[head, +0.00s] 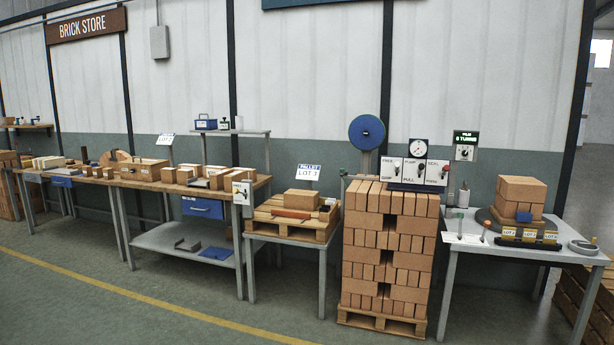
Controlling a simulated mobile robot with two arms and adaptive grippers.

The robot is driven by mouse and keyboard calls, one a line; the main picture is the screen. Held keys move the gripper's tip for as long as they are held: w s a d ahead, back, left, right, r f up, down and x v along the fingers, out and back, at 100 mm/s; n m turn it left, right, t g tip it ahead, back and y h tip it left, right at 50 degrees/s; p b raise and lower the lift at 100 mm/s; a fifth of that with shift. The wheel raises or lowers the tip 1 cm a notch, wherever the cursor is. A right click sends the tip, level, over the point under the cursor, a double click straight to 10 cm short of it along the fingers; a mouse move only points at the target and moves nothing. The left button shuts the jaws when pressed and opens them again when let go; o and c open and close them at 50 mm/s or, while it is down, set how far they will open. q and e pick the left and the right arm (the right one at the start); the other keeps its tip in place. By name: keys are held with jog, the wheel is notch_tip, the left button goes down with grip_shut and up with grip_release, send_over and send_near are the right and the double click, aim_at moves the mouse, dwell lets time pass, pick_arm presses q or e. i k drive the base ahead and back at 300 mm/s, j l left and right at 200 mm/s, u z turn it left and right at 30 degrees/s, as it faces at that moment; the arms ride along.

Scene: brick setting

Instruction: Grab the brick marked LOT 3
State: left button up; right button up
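A sign reading PALLET LOT 3 (309,172) stands behind a small wooden pallet (283,228) on a grey stand. On that pallet lie a larger tan brick (301,199), a thin reddish piece (291,214) and a small dark-ended block (325,213). I cannot read a LOT 3 mark on any of these bricks. On the right table, yellow lot tags (530,234) sit in a dark rack in front of stacked tan bricks (521,190); one seems to read LOT 2, the others are too small to be sure. Neither of my grippers is in view.
A tall brick stack (388,250) on a floor pallet stands between the stand and the right table (465,240). Long workbenches (190,186) with bricks line the wall at left. The floor (130,315) in front is clear.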

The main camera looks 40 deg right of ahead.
aim_at(239, 175)
jog(key=i+l+z, duration=0.2)
jog(key=i+z, duration=0.4)
jog(key=i, duration=2.3)
